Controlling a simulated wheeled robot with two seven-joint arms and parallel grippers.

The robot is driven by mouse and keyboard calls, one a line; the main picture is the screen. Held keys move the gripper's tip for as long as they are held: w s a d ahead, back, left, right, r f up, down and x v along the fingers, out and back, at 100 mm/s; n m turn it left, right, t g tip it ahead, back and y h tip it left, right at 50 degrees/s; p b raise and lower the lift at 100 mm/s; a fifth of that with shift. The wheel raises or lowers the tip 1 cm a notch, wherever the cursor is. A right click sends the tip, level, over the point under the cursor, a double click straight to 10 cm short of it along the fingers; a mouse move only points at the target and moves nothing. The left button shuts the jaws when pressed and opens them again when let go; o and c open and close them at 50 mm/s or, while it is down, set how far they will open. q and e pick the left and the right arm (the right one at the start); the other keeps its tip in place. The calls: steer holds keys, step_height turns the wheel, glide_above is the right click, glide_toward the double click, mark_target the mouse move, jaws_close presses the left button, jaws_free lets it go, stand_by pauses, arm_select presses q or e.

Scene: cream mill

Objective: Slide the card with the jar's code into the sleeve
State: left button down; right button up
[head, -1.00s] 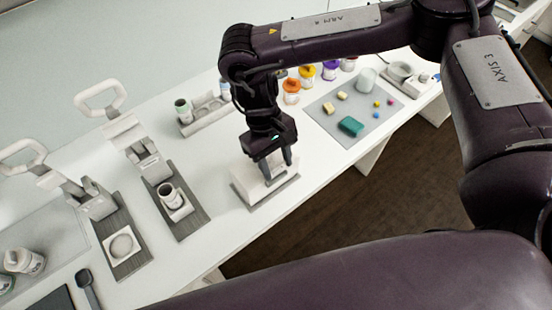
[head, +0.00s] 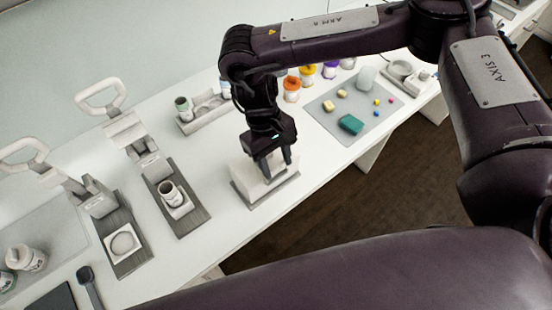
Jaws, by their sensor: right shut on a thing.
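My right gripper (head: 279,165) points down over a white block-shaped holder (head: 249,183) on a grey base, near the bench's front edge. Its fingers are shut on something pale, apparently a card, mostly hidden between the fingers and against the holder. I cannot read any code on it. A small jar (head: 169,192) with a dark opening stands upright in the white seat of a hand press, left of the holder. Its label is too small to read. I cannot make out the sleeve as a separate thing. My left gripper is out of view.
A second press (head: 122,244) with an empty round seat stands at the left. A white tray (head: 200,122) with a jar is behind. A grey mat (head: 376,122) with a green block and small pieces lies right, near several coloured jars. Clear bench lies between.

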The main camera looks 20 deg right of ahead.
steer(key=shift+f, duration=0.25)
steer(key=shift+f, duration=0.35)
steer(key=shift+f, duration=0.1)
steer(key=shift+f, duration=0.55)
stand_by(0.9)
steer(key=o, duration=0.9)
steer(key=shift+o, duration=0.7)
steer(key=shift+s+d, duration=0.1)
steer(key=shift+s, duration=0.05)
